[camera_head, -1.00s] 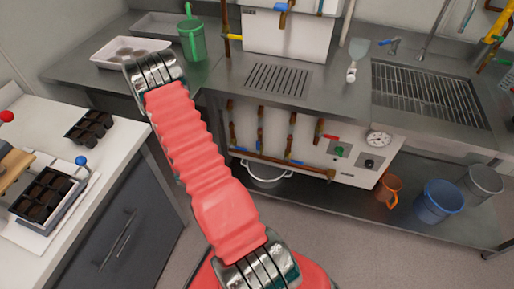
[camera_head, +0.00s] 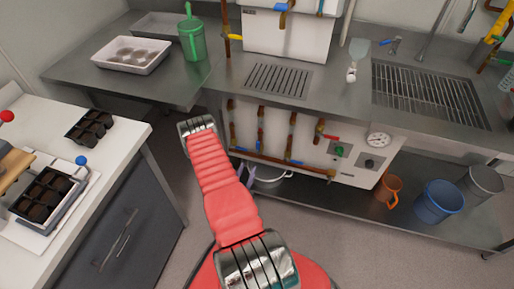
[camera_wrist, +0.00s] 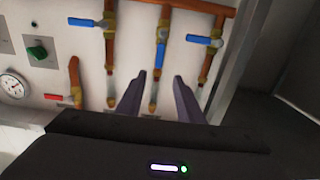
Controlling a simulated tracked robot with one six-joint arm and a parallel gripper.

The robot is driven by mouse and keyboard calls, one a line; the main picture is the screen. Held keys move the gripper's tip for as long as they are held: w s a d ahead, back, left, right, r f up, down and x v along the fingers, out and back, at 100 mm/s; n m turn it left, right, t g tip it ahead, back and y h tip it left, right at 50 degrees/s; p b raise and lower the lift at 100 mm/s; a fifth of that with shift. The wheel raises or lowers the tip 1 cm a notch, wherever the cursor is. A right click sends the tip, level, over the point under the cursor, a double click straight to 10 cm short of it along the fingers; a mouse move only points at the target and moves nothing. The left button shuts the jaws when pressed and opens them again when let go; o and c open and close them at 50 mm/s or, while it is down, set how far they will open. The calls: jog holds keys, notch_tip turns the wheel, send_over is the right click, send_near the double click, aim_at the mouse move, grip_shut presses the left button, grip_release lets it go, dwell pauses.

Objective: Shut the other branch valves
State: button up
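In the wrist view, three branch pipes carry blue-handled valves. The left blue handle (camera_wrist: 82,22) and the right blue handle (camera_wrist: 198,39) lie across their pipes. The middle blue handle (camera_wrist: 160,55) lies along its pipe. A red handle (camera_wrist: 54,97) lies across a shorter pipe at the left. My gripper (camera_wrist: 160,76) is open and empty, its purple fingers on either side of the middle pipe in the picture, just short of the middle handle. Contact cannot be told. In the head view the fingers (camera_head: 246,174) show partly behind my arm, in front of the lower pipework (camera_head: 300,167).
A gauge (camera_head: 378,139) and green knob (camera_head: 339,150) sit beside the pipes. The steel counter (camera_head: 330,85) overhangs them. A grey cabinet (camera_head: 125,235) stands left.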

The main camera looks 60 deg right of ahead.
aim_at(257, 145)
jog(key=shift+s, duration=0.1)
dwell(0.3)
jog(key=d, duration=0.4)
jog(key=w+d, duration=0.1)
jog(key=d, duration=0.4)
jog(key=w+d, duration=0.1)
jog(key=d, duration=0.3)
jog(key=shift+w+d, duration=0.1)
jog(key=shift+d, duration=0.2)
jog(key=shift+c, duration=0.7)
grip_shut()
jog(key=shift+d, duration=0.1)
